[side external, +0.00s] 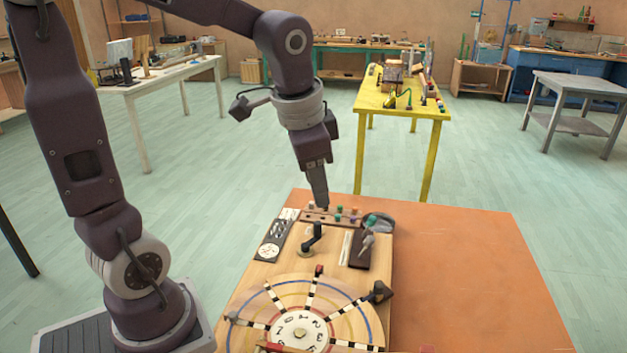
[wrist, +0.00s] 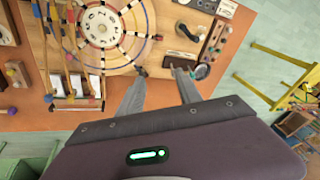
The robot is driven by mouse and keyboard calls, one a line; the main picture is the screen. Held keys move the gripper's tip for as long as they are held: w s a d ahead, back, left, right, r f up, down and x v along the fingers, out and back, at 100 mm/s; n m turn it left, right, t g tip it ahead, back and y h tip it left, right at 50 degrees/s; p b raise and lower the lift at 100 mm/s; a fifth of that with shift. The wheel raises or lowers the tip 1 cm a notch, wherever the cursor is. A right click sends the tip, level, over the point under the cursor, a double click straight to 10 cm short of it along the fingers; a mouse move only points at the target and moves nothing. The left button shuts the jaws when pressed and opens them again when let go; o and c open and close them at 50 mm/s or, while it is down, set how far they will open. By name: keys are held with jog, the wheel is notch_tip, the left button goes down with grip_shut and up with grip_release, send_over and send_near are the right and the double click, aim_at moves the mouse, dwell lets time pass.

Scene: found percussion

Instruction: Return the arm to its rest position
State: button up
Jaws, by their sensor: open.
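My gripper (side external: 322,203) hangs at the end of my bent arm, over the far end of a wooden board on the orange table. In the wrist view my gripper (wrist: 158,84) shows two grey fingers spread apart with nothing between them. The fingertips lie near the board's edge in that picture; how high they are above it is hard to tell. The wooden board (side external: 262,272) carries a round dial (side external: 300,333) with numbers and striped spokes, which also shows in the wrist view (wrist: 101,27). A black crank (side external: 313,237) stands behind the dial.
A rack with coloured pegs (side external: 332,217) and a grey round dish (side external: 378,222) sit at the board's far end, close to my gripper. The orange table (side external: 470,270) is bare to the right. A yellow table (side external: 400,108) with objects stands behind.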

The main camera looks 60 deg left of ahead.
jog(key=shift+s+d+r, duration=0.1)
jog(key=shift+s, duration=0.3)
